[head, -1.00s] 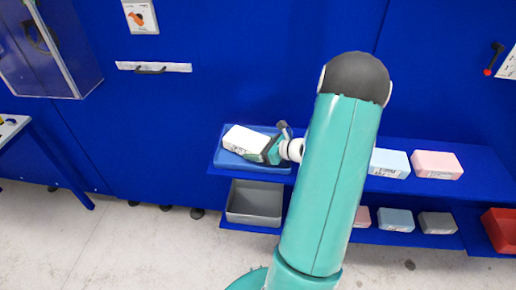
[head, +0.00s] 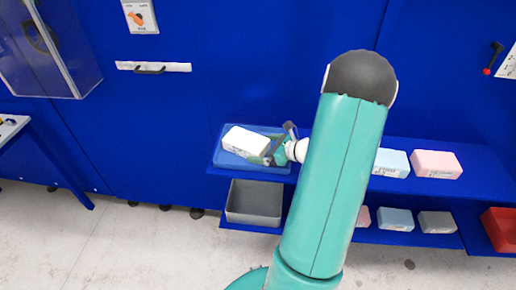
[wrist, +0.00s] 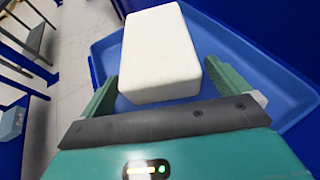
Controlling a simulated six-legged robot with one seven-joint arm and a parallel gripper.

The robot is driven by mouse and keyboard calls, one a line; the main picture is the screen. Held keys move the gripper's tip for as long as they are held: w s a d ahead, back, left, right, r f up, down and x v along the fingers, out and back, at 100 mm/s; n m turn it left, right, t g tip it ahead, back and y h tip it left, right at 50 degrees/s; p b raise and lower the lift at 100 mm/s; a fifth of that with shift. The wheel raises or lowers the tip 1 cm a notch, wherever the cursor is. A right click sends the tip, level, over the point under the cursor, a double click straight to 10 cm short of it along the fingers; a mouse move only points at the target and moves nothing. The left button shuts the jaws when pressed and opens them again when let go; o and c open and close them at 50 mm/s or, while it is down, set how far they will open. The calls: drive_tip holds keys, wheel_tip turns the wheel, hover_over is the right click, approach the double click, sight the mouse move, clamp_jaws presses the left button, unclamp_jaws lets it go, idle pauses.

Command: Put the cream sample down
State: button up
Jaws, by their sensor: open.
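The cream sample (head: 245,141) is a pale block lying in a blue tray (head: 226,161) on the upper shelf. In the wrist view the sample (wrist: 160,52) lies ahead of my gripper, with the tray (wrist: 235,45) around it. My gripper (head: 272,151) is at the right end of the sample. In the wrist view my gripper (wrist: 160,90) is open, with its green fingers on either side of the sample's near end. Gaps show beside the sample there. The sample's underside is hidden.
A grey bin (head: 254,203) stands on the lower shelf below the tray. A blue block (head: 391,162) and a pink block (head: 436,164) sit on the upper shelf at right. Several smaller blocks and a red bin (head: 500,229) are lower right.

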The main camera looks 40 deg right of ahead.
drive_tip(key=v, duration=0.9)
drive_tip(key=shift+s+r, duration=0.15)
drive_tip(key=shift+s, duration=0.05)
drive_tip(key=w+a+r+n+g+y, duration=0.1)
drive_tip(key=w+a+r+n+g, duration=0.1)
drive_tip(key=a+r+n+g, duration=0.65)
drive_tip(key=w+a+r+n+t+y, duration=0.1)
drive_tip(key=w+a+n+y, duration=0.15)
drive_tip(key=a+n, duration=0.7)
drive_tip(key=s+a+r+n+h, duration=0.3)
drive_tip(key=s+a+r+n, duration=0.1)
drive_tip(key=a+n, duration=0.3)
drive_tip(key=s+a+r+n+h, duration=0.4)
drive_tip(key=a+n, duration=0.4)
drive_tip(key=a, duration=0.3)
drive_tip(key=shift+s+a+r, duration=0.15)
drive_tip(key=shift+a+r, duration=0.2)
drive_tip(key=shift+r, duration=0.45)
